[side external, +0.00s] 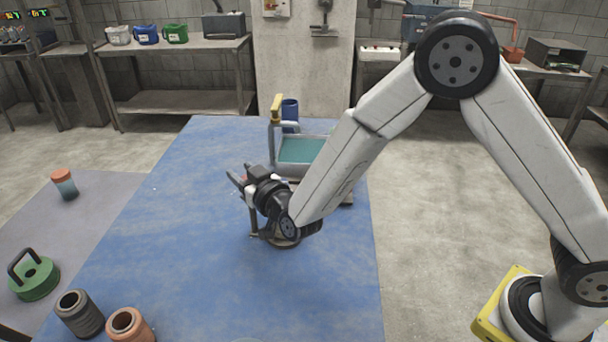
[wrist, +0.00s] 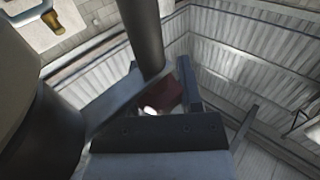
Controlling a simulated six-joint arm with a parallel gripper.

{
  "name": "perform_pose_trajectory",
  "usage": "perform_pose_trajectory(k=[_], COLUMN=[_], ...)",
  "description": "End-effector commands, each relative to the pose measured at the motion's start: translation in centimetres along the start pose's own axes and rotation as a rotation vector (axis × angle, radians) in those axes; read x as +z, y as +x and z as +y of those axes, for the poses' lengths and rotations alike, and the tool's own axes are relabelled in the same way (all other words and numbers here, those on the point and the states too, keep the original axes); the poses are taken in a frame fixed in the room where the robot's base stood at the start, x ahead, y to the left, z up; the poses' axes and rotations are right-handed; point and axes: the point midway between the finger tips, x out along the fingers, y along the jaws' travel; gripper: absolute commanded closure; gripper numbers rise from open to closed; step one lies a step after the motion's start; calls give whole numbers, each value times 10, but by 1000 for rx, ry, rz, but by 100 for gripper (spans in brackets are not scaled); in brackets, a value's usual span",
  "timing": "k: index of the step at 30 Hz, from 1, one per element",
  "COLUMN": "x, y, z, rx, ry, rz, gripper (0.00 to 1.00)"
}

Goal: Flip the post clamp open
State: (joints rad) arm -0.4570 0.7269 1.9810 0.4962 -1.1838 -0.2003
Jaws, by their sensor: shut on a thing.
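My gripper (side external: 241,182) is over the blue mat, to the left of the teal-topped frame. It hides most of what it holds in the side view. A dark post (side external: 253,222) stands just below it, and a dark post (wrist: 143,35) rises close to my fingers in the wrist view. A dark red piece (wrist: 176,92), seemingly part of the post clamp, sits between the fingers of my gripper (wrist: 163,88). My gripper is shut on it. The clamp's hinge and how far it is open cannot be made out.
A grey frame with a teal panel (side external: 302,149) and a yellow-tipped upright (side external: 276,107) stands behind, near a blue cup (side external: 290,111). A green weight (side external: 35,278), a dark cylinder (side external: 78,312) and a copper one (side external: 129,325) are at front left. The mat's front middle is clear.

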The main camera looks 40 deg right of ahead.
Motion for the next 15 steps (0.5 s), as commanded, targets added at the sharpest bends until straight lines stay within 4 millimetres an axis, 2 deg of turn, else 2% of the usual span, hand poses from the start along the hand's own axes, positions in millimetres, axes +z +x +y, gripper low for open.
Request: perform_pose_trajectory(k=[15], x=[0], y=[0], z=[-2], rx=[-107], ry=[-2], rz=[3], gripper=[100])
